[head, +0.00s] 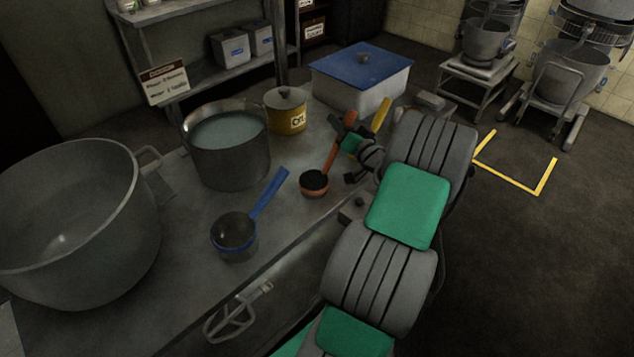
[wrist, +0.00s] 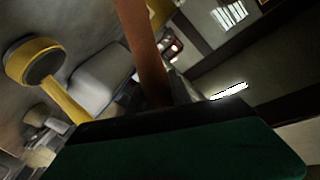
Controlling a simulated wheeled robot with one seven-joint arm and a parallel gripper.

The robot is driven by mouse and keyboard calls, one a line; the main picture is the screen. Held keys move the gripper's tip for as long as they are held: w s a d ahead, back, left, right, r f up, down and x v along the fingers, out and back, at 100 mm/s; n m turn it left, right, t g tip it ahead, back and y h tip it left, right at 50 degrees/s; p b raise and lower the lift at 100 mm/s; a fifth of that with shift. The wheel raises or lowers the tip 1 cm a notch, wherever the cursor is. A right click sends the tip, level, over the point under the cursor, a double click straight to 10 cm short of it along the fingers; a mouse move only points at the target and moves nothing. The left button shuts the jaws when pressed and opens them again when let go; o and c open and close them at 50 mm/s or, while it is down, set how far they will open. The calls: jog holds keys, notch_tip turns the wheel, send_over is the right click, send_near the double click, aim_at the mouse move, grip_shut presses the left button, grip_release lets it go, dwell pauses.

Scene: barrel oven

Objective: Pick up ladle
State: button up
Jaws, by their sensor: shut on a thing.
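An orange-red ladle with a dark bowl (head: 314,185) shows in the head view near the middle of the metal table. Its handle (head: 333,155) slants up and right to my gripper (head: 346,124). My gripper is shut on this handle. In the wrist view the orange handle (wrist: 140,45) runs down to the jaws. I cannot tell whether the bowl touches the table. A blue ladle (head: 235,231) lies nearer, to the left. A yellow ladle is partly hidden behind my arm, its handle (head: 381,114) showing; it also appears in the wrist view (wrist: 36,62).
A large empty pot (head: 75,225) stands at the left. A pot of pale liquid (head: 228,150), a yellow lidded pot (head: 286,112) and a white box with a blue lid (head: 360,80) stand behind the ladles. A whisk-like beater (head: 236,314) is below the table edge.

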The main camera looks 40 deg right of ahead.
grip_shut()
